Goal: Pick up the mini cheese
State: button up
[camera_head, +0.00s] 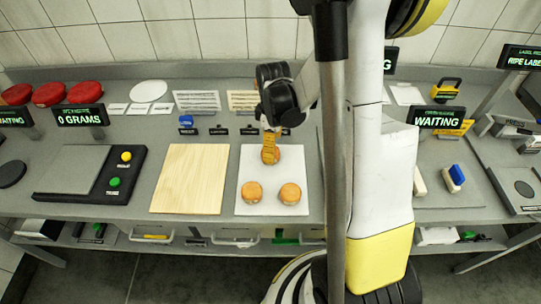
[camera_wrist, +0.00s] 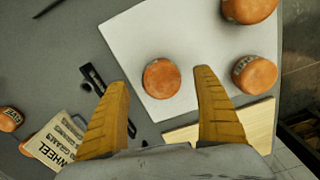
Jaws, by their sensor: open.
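Several small round orange cheeses with labelled sides are in view. One mini cheese (camera_wrist: 161,78) lies on the white board (camera_wrist: 125,34), framed between my gripper's fingertips in the wrist view. Two more, a cheese (camera_head: 252,191) and another cheese (camera_head: 290,193), sit at the front of the board in the head view. My gripper (camera_head: 270,153) has yellow fingers and hangs over the back part of the board. In the wrist view its fingers (camera_wrist: 160,78) are spread wide with nothing gripped. The cheese by the gripper is largely hidden by the fingers in the head view.
A wooden board (camera_head: 190,178) lies beside the white board. A scale (camera_head: 85,172) with yellow and green buttons is further left. A row of small black tags (camera_head: 220,131) stands behind the boards. A printed card (camera_wrist: 58,140) and more orange rounds show at the wrist view's left.

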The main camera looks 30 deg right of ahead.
notch_tip(320, 180, down, 3)
jog(key=shift+a+f+b, duration=0.1)
jog(key=shift+f+b, duration=0.1)
jog(key=shift+b, duration=0.25)
jog(key=c, duration=1.3)
jog(key=shift+r, duration=0.1)
jog(key=shift+r, duration=0.1)
